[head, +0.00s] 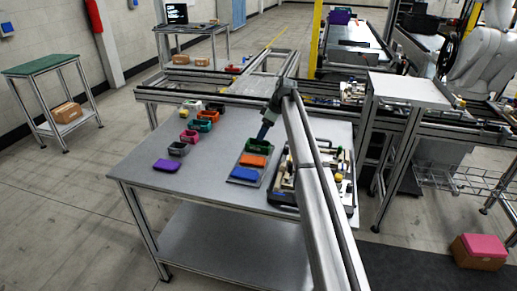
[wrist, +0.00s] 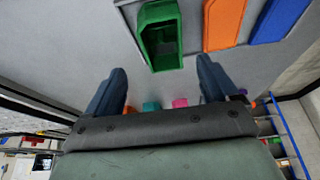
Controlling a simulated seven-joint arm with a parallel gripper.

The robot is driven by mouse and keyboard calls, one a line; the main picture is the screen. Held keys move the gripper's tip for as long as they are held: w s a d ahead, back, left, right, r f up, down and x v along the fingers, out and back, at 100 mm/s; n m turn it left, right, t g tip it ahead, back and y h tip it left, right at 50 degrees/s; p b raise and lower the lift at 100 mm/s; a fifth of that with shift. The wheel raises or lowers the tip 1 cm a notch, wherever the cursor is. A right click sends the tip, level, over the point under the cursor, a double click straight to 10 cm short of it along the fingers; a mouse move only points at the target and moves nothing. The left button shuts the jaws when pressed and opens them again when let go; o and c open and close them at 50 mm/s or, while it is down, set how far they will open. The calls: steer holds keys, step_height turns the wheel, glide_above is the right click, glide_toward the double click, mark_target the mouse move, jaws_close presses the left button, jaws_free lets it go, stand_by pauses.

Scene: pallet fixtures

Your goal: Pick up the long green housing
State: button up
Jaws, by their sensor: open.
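The long green housing (wrist: 158,38) is an open, hollow box at the top of the wrist view, on a grey plate (wrist: 190,58). In the head view the green housing (head: 257,146) is at the far end of a short row on the table. My gripper (wrist: 160,85) is open and empty. Its two dark blue fingers are spread, with the housing ahead of the gap between them, apart from both. In the head view my gripper (head: 265,132) is just behind and above the housing; the gap between them is hard to judge.
Beside the housing lie an orange part (head: 253,160) and a blue part (head: 245,174). A cluttered black tray (head: 284,200) is at right. The table's left front is clear.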

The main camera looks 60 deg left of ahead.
steer(key=shift+d+x, duration=0.15)
steer(key=shift+x, duration=1.25)
steer(key=shift+d+x, duration=0.1)
steer(key=shift+x, duration=1.3)
steer(key=shift+s, duration=0.1)
steer(key=c, duration=1.2)
step_height(320, 180, up, 8)
steer(key=w+d+r+m, duration=0.1)
steer(key=w+d+r, duration=0.1)
steer(key=w+d, duration=0.5)
steer(key=w+d+n, duration=0.1)
steer(key=w+d, duration=0.9)
steer(key=d, duration=0.4)
steer(key=shift+w+f+n, duration=0.3)
steer(key=shift+w+f, duration=0.05)
steer(key=shift+w, duration=0.05)
